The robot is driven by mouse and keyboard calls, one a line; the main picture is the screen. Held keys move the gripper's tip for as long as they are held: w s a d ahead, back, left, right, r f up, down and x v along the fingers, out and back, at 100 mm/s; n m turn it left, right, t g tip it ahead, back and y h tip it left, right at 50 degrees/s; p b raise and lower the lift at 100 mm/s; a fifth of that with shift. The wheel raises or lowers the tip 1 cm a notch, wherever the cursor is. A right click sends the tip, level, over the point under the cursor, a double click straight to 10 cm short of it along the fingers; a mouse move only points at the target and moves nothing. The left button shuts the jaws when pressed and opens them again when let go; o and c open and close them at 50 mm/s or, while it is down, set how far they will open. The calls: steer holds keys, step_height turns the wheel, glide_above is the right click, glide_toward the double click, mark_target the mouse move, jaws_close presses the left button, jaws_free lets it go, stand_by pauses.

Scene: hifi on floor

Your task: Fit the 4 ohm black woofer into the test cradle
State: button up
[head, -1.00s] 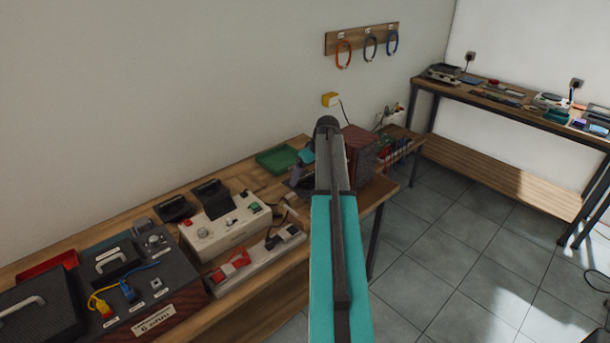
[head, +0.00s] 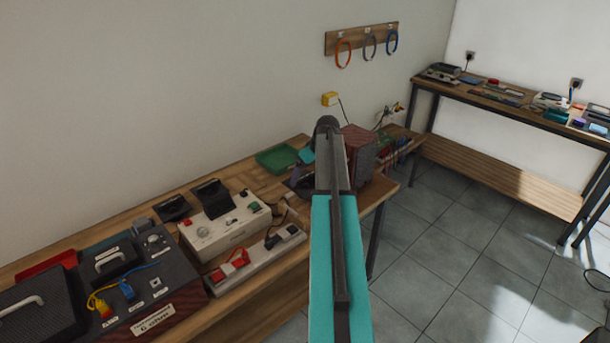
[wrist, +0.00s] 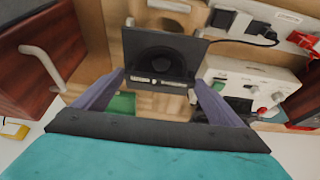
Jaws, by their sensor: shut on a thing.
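In the wrist view my gripper (wrist: 160,82) is shut on a black square-framed woofer (wrist: 160,52) with a round dark cone. One grey-purple finger is at each side of its lower edge, where small pale labels show, too small to read. The woofer is over the wooden bench; I cannot tell whether it touches anything below. In the head view my arm hides most of the gripper, and only a dark shape (head: 303,182) shows left of it. I cannot surely make out the test cradle; a piece with a pale label (wrist: 170,5) lies beyond the woofer.
A reddish-brown speaker box (head: 360,147) stands close right of my arm. A green tray (head: 277,158) lies behind. A white amplifier unit (head: 225,225), a power strip (head: 255,257) and a dark box labelled 6 ohm (head: 150,290) fill the bench to the left.

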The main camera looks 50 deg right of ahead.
steer(key=shift+f+b, duration=2.6)
steer(key=shift+f, duration=2.05)
stand_by(0.3)
steer(key=o, duration=1.8)
steer(key=shift+o, duration=0.2)
steer(key=shift+f, duration=0.1)
steer(key=b+v, duration=0.3)
steer(key=v, duration=1.1)
steer(key=shift+w, duration=0.1)
